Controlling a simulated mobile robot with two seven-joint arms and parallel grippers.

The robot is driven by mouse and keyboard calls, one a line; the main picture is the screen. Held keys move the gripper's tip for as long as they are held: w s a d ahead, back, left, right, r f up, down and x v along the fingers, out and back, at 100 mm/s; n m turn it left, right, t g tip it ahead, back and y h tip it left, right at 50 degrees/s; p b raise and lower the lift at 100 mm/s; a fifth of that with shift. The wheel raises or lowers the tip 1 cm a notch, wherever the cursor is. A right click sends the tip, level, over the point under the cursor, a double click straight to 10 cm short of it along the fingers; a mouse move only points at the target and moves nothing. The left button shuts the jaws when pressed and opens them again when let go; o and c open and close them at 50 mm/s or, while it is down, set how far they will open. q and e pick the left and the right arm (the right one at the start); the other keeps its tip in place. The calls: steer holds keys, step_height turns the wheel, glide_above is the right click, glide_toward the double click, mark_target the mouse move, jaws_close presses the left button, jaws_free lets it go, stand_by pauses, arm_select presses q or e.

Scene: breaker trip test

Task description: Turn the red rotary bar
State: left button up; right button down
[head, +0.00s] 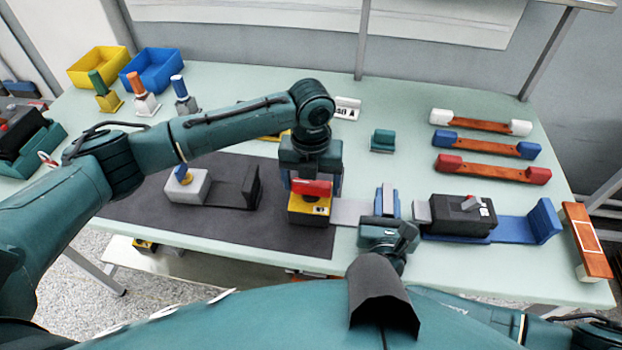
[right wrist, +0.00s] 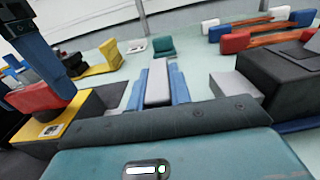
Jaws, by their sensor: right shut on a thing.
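The red rotary bar (head: 311,187) sits on a yellow and black box (head: 308,208) near the mat's right edge. It also shows in the right wrist view (right wrist: 42,97). My left gripper (head: 311,182) points down over the bar, its fingers spread and seen near the bar's two ends; contact cannot be told. My right gripper (head: 389,202) is shut on a grey block (right wrist: 157,82), right of the yellow box. A flat grey plate (head: 349,212) reaches from the box toward the right gripper. The block's lower part is hidden.
A black device with a grey lever (head: 460,211) stands in a blue fixture (head: 545,222) to the right. A grey and black fixture (head: 188,188) lies on the dark mat (head: 135,208). Coloured-end bars (head: 490,168) and a teal block (head: 382,140) stand behind.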

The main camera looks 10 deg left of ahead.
arm_select(q)
steer(key=c, duration=0.5)
steer(key=shift+c, duration=0.2)
steer(key=shift+n, duration=0.4)
steer(key=n, duration=0.2)
steer(key=shift+n, duration=0.4)
steer(key=n, duration=0.4)
steer(key=shift+n, duration=0.3)
steer(key=n, duration=0.9)
steer(key=shift+n, duration=0.5)
